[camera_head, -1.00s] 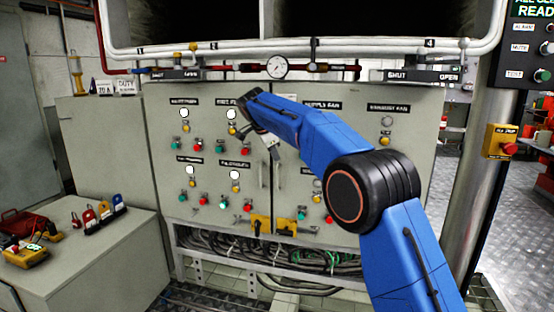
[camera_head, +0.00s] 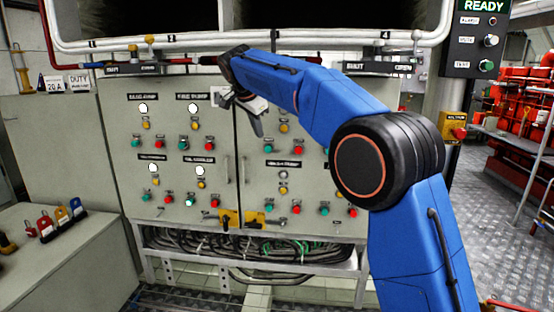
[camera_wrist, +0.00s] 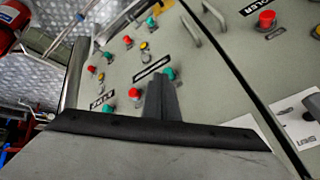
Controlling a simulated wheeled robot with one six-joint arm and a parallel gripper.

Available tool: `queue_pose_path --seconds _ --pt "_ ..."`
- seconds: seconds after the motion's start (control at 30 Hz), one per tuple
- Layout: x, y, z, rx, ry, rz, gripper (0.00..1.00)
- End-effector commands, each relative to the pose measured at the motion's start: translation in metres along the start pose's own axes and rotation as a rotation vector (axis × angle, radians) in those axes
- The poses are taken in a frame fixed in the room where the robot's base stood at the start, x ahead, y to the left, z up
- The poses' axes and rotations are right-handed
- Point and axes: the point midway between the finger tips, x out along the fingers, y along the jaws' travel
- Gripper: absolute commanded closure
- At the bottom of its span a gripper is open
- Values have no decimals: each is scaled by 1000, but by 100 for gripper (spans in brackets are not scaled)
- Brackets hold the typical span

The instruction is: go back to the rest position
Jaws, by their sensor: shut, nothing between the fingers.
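My blue arm reaches from the lower right up to the middle of the head view. My gripper (camera_head: 251,122) hangs from the wrist in front of the upper part of the grey control cabinet (camera_head: 226,150). It points down and a little right, and looks empty. In the wrist view my gripper (camera_wrist: 162,84) shows as closed dark fingers over the cabinet face, with red and green buttons around them. I cannot tell whether the fingers touch the cabinet; nothing is held.
A grey bench (camera_head: 75,255) with several coloured padlocks (camera_head: 62,216) stands at the left. A grey post (camera_head: 425,120) with a yellow box (camera_head: 452,127) stands at the right. Pipes (camera_head: 270,36) run above the cabinet. Metal floor is open at the right.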

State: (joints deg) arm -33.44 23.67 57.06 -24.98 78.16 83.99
Motion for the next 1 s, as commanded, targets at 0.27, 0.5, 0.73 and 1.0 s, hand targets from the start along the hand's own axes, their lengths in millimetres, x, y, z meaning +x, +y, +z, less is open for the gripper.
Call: queue_pose_path --seconds 0.27,0.5,0.73,1.0 --pt "-22 99 -47 -145 -41 15 100" --pt "-37 190 -66 -268 -78 17 100" --pt "-47 282 -68 -379 -111 11 100" --pt "-52 390 -50 -502 -144 -5 100"
